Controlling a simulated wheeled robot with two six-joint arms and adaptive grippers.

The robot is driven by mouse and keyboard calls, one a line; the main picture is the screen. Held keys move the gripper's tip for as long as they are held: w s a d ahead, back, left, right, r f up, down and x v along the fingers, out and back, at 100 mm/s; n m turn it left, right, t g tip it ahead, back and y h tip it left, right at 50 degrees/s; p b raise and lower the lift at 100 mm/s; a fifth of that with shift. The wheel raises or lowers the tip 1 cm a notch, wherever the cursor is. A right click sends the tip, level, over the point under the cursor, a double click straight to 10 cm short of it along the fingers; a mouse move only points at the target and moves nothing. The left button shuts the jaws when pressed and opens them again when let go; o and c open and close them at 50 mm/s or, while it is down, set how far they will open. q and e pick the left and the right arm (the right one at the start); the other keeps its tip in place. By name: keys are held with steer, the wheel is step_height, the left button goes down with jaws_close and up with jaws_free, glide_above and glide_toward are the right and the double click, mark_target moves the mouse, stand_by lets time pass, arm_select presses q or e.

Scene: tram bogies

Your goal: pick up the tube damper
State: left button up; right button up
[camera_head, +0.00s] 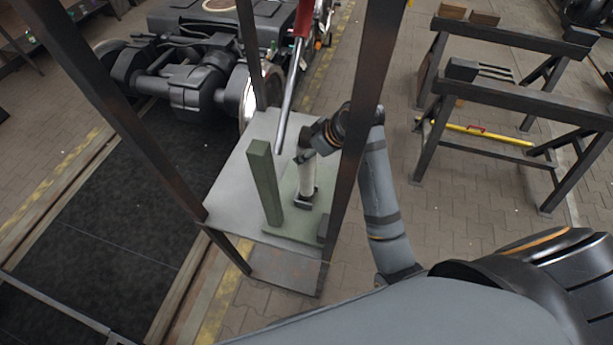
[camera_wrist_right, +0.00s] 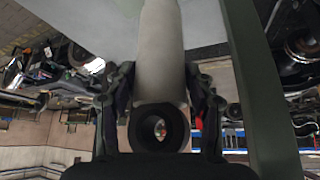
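The tube damper (camera_head: 307,178) is a pale cylinder standing upright on a dark base (camera_head: 306,199) on a green plate (camera_head: 293,227). My right gripper (camera_head: 306,155) comes down over its upper end in the head view. In the right wrist view the damper (camera_wrist_right: 160,62) runs between the fingers of my right gripper (camera_wrist_right: 160,80), with its dark ring-shaped end (camera_wrist_right: 158,128) towards the camera. Both fingertips appear to press against the tube's sides. The base is hidden in the wrist view. My left gripper is out of view.
A green post (camera_head: 264,183) stands close to the left of the damper; it also shows in the wrist view (camera_wrist_right: 258,90). Dark uprights (camera_head: 352,125) frame the grey shelf (camera_head: 231,194). A grey rod (camera_head: 289,95) with a red upper part slants behind. Trestles (camera_head: 510,100) stand right.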

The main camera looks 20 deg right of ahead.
jaws_close()
steer(key=shift+r, duration=0.15)
